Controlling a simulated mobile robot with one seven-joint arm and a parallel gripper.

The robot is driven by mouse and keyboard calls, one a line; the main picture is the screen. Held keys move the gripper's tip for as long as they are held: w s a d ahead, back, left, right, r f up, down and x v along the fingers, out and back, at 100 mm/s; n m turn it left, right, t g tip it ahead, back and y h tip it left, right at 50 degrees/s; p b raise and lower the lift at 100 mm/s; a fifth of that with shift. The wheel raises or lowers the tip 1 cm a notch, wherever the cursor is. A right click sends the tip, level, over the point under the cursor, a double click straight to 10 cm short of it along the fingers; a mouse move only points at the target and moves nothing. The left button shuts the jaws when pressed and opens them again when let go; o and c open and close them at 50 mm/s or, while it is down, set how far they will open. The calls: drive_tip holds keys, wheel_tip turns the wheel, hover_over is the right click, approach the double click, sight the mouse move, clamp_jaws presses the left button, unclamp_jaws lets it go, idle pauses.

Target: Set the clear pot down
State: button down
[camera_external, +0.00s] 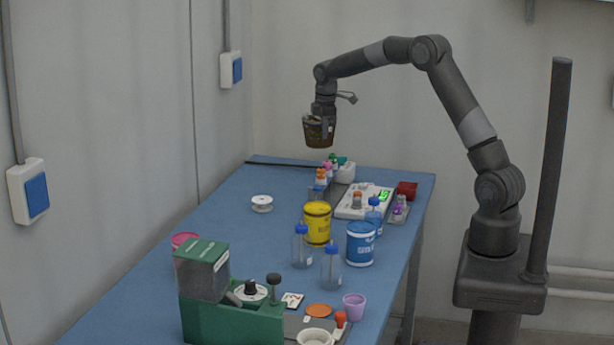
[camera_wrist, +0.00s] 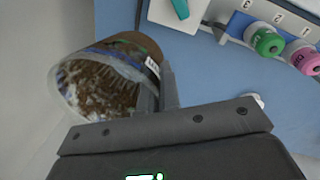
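The clear pot (camera_external: 319,132) is see-through and filled with brown bark-like material. It hangs in the air above the far end of the blue table (camera_external: 225,212). My gripper (camera_external: 322,116) is shut on the pot's wall from above. In the wrist view the pot (camera_wrist: 103,82) lies tilted in the picture at the left, with a small white label near its rim. One finger (camera_wrist: 167,88) shows against its right side. The other finger is mostly hidden by the pot. The table also shows below in the wrist view (camera_wrist: 205,75).
A rack of vials with coloured caps (camera_external: 325,171) stands below the pot. Bare table surrounds the white spool (camera_external: 262,204) on the left.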

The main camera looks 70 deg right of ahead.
drive_tip(key=w+a+n+y, duration=0.3)
drive_tip(key=a+n, duration=1.5)
drive_tip(key=a, duration=1.8)
drive_tip(key=shift+t+h, duration=0.3)
drive_tip(key=shift+w+a+f, duration=0.75)
drive_tip(key=shift+a+f, duration=1.05)
drive_tip(key=shift+a, duration=0.25)
drive_tip(key=shift+w+a+f, duration=0.8)
drive_tip(key=shift+a+f, duration=0.95)
drive_tip(key=shift+a, duration=0.25)
drive_tip(key=shift+w+a+f, duration=0.75)
drive_tip(key=shift+a+f, duration=1.05)
drive_tip(key=shift+a, duration=0.25)
drive_tip(key=c, duration=2.1)
unclamp_jaws()
drive_tip(key=shift+f, duration=0.15)
drive_tip(key=o, duration=0.4)
